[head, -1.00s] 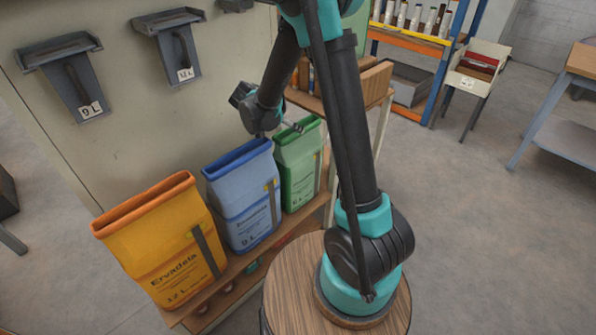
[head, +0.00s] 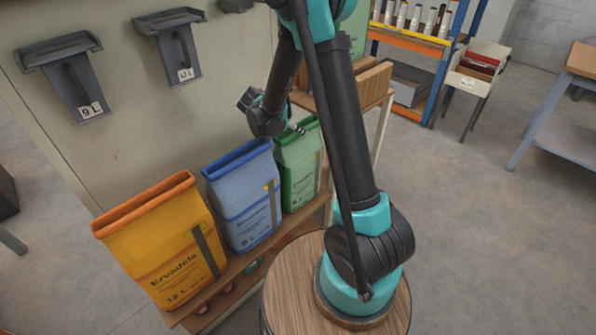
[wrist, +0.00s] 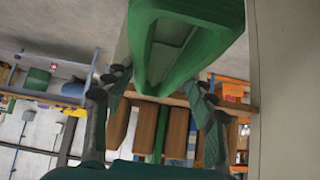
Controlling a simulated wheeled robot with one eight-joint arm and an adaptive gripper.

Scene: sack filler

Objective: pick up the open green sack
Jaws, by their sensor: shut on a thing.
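The open green sack (head: 299,170) stands upright at the right end of a row of three sacks on a low wooden shelf. Its mouth is open at the top. In the wrist view the green sack's open mouth (wrist: 172,50) fills the top middle.
A blue sack (head: 241,197) stands close beside the green one, and an orange sack (head: 165,240) is further left. Grey spouts (head: 68,75) stick out of the pale wall panel above. A wooden stand (head: 374,88) is behind the green sack. Open floor lies to the right.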

